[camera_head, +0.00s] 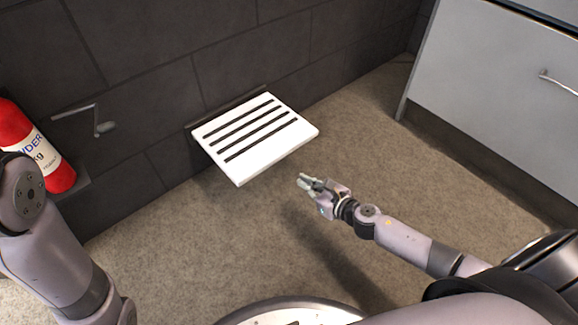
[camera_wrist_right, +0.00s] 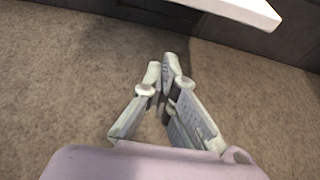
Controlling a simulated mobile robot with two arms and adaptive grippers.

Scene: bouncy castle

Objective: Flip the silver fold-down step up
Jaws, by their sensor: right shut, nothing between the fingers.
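The fold-down step (camera_head: 228,164) is a white-silver plate with several dark grip strips. It is hinged low on the dark wall and sticks out roughly level, folded down. My right gripper (camera_head: 304,182) is shut and empty, in front of the step and to the right of its front edge, apart from it. In the right wrist view the shut fingertips (camera_wrist_right: 164,66) point toward the wall, and a corner of the step (camera_wrist_right: 247,10) shows at the top, beyond the fingers. My left arm comes in at the left of the head view, but its gripper is out of view.
A red fire extinguisher (camera_head: 42,147) stands by the wall at the left, beside a metal crank handle (camera_head: 103,126) on the wall. A grey cabinet (camera_head: 490,80) with a bar handle stands at the right. Carpet (camera_head: 200,240) below the step is clear.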

